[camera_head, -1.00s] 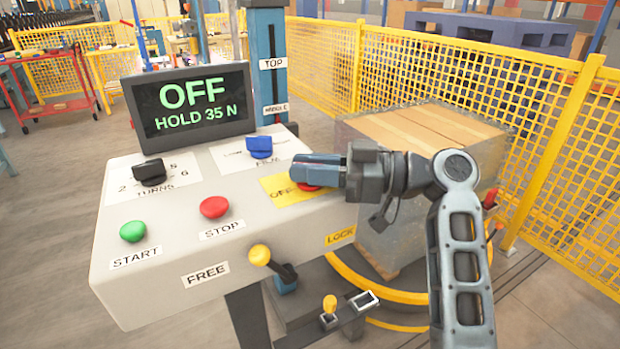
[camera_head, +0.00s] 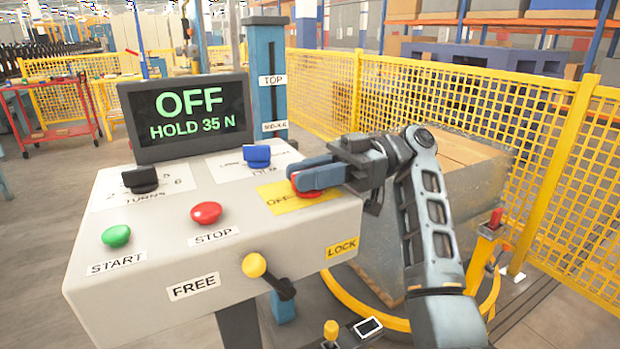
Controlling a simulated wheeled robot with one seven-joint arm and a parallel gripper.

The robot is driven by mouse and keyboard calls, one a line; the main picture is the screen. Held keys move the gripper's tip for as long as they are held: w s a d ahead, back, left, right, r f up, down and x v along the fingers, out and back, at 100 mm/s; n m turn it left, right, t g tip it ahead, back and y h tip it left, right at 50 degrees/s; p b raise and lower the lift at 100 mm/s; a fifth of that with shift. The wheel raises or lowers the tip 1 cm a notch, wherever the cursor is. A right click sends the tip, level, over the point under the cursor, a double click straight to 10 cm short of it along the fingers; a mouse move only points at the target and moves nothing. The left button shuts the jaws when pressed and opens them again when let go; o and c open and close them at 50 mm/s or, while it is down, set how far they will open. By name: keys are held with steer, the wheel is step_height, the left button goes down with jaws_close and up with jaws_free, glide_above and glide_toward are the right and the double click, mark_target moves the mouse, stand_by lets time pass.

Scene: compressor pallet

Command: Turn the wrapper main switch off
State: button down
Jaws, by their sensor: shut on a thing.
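The wrapper main switch (camera_head: 308,193) is a red knob on a yellow plate (camera_head: 276,201) at the right of the sloped control panel. The word OFF shows at the plate's left; my gripper hides the plate's other side. My gripper (camera_head: 303,180) is shut on the red switch from above and the right, and its fingers cover most of it. The display (camera_head: 190,115) behind the panel reads OFF and HOLD 35 N in green.
The panel (camera_head: 140,268) also carries a black turns knob (camera_head: 140,179), a blue knob (camera_head: 257,157), a green START button (camera_head: 116,236), a red STOP button (camera_head: 206,213) and a yellow-tipped lever (camera_head: 254,265). A wrapped pallet load (camera_head: 461,215) and yellow fence (camera_head: 553,160) stand right.

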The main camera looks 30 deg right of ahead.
stand_by(0.4)
steer(key=c, duration=1.1)
jaws_free()
steer(key=d+b, duration=0.1)
steer(key=d, duration=0.6)
steer(key=shift+d, duration=0.35)
steer(key=shift+w, duration=0.1)
